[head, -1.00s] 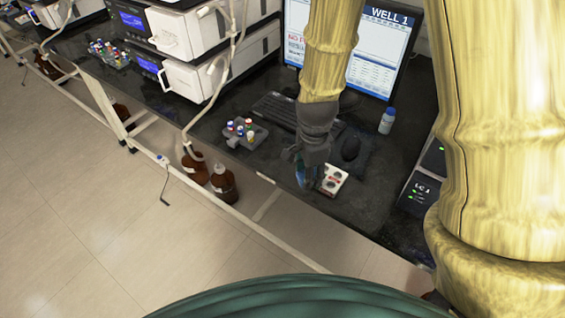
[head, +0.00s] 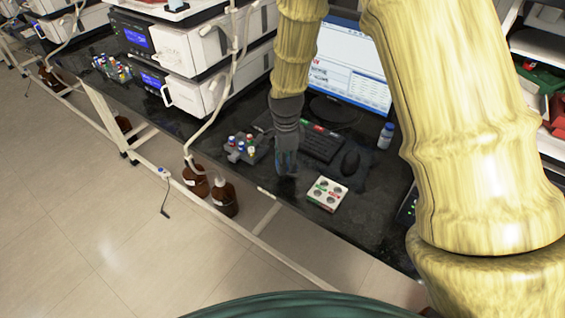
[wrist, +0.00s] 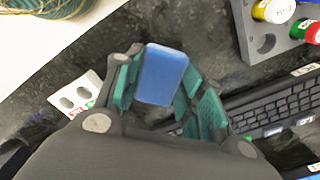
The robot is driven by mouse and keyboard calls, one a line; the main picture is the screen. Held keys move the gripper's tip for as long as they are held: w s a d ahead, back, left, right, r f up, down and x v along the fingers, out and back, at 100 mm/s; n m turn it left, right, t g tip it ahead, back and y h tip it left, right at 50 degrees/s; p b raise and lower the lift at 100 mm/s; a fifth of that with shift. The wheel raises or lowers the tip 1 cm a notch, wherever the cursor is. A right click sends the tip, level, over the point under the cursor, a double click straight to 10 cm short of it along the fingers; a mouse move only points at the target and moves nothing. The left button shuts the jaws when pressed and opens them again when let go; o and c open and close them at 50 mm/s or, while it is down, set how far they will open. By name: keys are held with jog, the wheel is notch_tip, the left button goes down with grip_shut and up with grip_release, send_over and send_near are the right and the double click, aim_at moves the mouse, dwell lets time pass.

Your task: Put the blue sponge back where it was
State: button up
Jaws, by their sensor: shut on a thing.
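The blue sponge (wrist: 163,76) is held between the teal-padded fingers of my gripper (wrist: 160,85) in the wrist view. In the head view my gripper (head: 286,168) points down over the black bench, between a grey vial rack (head: 238,150) and a white block with round holes (head: 327,194). The sponge is mostly hidden by the fingers there. In the wrist view the white block (wrist: 72,98) is at the left and the grey rack (wrist: 262,38) at the upper right. I cannot tell the exact height of the sponge above the bench.
A keyboard (head: 322,146), a mouse (head: 350,163) and a small white bottle with a blue cap (head: 385,137) stand behind the gripper. A monitor (head: 352,68) is at the back. Brown bottles (head: 223,197) stand below the bench front edge. Bare bench lies around the white block.

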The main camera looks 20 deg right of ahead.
jog(key=shift+w+a+f, duration=0.1)
jog(key=shift+w+a, duration=0.05)
jog(key=shift+w, duration=0.7)
jog(key=shift+f+p, duration=0.5)
jog(key=shift+f, duration=1.2)
jog(key=shift+f, duration=0.1)
jog(key=o, duration=0.9)
jog(key=shift+r+b, duration=0.9)
jog(key=shift+r, duration=5.2)
